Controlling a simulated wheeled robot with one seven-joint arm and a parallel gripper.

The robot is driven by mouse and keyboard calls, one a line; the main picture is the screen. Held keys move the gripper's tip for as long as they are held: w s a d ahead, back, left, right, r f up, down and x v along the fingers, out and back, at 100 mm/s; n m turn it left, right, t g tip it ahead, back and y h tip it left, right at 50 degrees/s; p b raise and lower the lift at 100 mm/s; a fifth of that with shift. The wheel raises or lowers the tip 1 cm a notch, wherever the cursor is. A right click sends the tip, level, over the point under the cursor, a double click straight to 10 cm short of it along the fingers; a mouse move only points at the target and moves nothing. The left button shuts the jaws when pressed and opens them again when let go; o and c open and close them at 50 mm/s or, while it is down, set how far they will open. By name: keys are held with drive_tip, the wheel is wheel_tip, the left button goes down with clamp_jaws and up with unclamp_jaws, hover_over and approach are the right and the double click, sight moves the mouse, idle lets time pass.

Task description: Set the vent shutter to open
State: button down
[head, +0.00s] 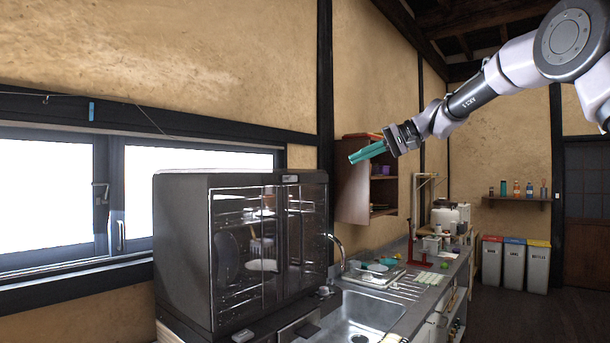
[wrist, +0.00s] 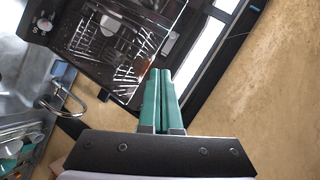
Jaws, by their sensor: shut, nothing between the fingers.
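I cannot clearly make out a vent shutter by shape. A small upright teal tab (head: 91,111) sits on the dark beam above the window at the left in the head view; whether it belongs to the shutter I cannot tell. A small teal spot (wrist: 255,8) shows on dark framing at the top of the wrist view. My gripper (head: 352,157) has teal fingers and is raised above and right of the dish cabinet, well right of the tab. In the wrist view its fingers (wrist: 160,72) lie together, shut and empty.
A dark glass-fronted dish cabinet (head: 182,250) stands on the counter below the window (head: 45,190). A sink (head: 358,318) and tap (head: 335,245) are right of it. A wooden wall shelf (head: 352,195) is just below my gripper. A thin line runs along the beam.

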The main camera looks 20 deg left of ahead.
drive_tip(key=a+f, duration=0.2)
drive_tip(key=a, duration=0.5)
drive_tip(key=s+a+f+y, duration=0.1)
drive_tip(key=a+f, duration=0.1)
drive_tip(key=a, duration=0.6)
drive_tip(key=shift+s+f+n+g, duration=0.25)
drive_tip(key=shift+f+n+g, duration=0.05)
drive_tip(key=shift+n+g, duration=0.1)
approach(267, 180)
drive_tip(key=x, duration=0.4)
drive_tip(key=shift+s+a, duration=0.15)
